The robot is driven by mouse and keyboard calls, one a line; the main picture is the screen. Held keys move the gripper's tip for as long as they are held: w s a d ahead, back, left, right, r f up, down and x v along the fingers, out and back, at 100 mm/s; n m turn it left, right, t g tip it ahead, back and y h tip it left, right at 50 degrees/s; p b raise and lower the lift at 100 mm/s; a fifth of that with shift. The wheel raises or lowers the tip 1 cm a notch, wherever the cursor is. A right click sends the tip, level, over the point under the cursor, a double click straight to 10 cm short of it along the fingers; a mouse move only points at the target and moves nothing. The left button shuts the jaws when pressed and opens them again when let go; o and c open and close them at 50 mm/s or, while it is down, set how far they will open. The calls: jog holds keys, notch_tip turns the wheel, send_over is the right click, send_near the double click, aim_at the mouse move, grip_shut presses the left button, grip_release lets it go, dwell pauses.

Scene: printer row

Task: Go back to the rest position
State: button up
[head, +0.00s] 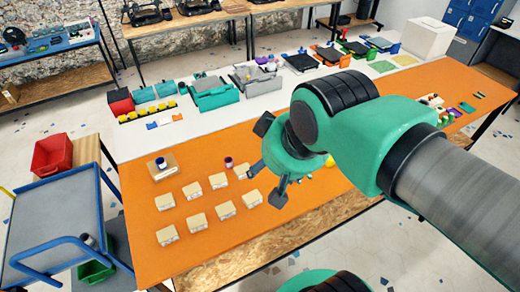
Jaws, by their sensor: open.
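My gripper (266,180) is at the end of my green and grey arm, above the orange part of the long table (140,196). Its dark fingers are spread apart, and I see nothing between them. Several small pale boxes (192,191) stand in rows on the orange surface, left of and below the gripper in the picture. Part of the table behind my gripper and arm is hidden.
A cardboard piece (163,172) with a dark blue-topped item and a small dark red item (228,161) are on the orange surface. A blue cart (55,215) and red bin (52,156) stand left. Tiled floor shows between cart and shelves.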

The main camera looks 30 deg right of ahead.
notch_tip(320, 180, down, 11)
jog(key=b, duration=1)
jog(key=shift+r+b, duration=0.15)
jog(key=shift+b, duration=0.2)
